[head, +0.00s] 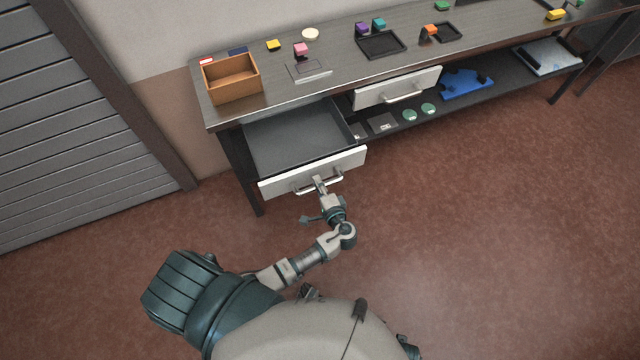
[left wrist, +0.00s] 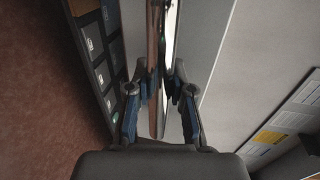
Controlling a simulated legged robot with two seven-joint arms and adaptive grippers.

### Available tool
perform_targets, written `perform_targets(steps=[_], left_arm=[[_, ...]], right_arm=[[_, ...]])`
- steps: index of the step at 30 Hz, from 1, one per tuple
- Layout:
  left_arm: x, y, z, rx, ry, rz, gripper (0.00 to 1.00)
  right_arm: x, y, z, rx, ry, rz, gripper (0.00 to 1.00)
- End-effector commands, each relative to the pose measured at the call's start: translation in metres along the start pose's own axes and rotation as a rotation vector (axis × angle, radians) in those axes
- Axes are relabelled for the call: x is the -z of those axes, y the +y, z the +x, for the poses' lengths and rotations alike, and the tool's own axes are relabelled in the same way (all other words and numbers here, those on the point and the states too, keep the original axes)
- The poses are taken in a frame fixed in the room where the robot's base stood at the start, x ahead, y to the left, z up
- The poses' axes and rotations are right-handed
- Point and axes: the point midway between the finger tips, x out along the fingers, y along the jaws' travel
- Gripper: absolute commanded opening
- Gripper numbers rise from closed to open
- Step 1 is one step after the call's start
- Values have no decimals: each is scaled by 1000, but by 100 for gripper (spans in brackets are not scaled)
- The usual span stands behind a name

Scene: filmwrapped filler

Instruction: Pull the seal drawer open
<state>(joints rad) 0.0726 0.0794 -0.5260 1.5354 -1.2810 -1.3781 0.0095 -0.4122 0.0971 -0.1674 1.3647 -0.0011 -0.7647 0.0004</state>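The left drawer (head: 300,133) under the bench stands far out, with a white front (head: 275,187) and a grey interior that looks empty. No label naming it as the seal drawer is readable. Its metal bar handle (head: 334,181) is on the front. My left gripper (head: 319,184) is at this handle. In the left wrist view, the fingers of my left gripper (left wrist: 162,95) lie on both sides of the shiny handle bar (left wrist: 155,55) and look closed on it. My right gripper is not in view.
A second white-fronted drawer (head: 385,91) to the right looks closed. The bench top (head: 345,62) holds an open brown box (head: 231,92), dark trays (head: 381,44) and small coloured pieces. A blue item (head: 466,84) lies on the lower shelf. The red-brown floor (head: 480,220) in front is clear.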

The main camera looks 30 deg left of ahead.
Motion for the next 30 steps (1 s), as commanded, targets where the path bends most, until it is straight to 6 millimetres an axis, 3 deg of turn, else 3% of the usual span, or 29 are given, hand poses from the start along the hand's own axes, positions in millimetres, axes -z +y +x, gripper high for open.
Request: perform_targets(steps=[1,3,14,30], left_arm=[[0,-1,1,3,-1,-1,34],[0,-1,0,3,-1,-1,48],[3,0,-9,4,-1,4,48],[-4,1,-104,-3,-1,-2,48]], right_arm=[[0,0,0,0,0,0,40],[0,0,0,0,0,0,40],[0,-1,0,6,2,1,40],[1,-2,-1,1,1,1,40]])
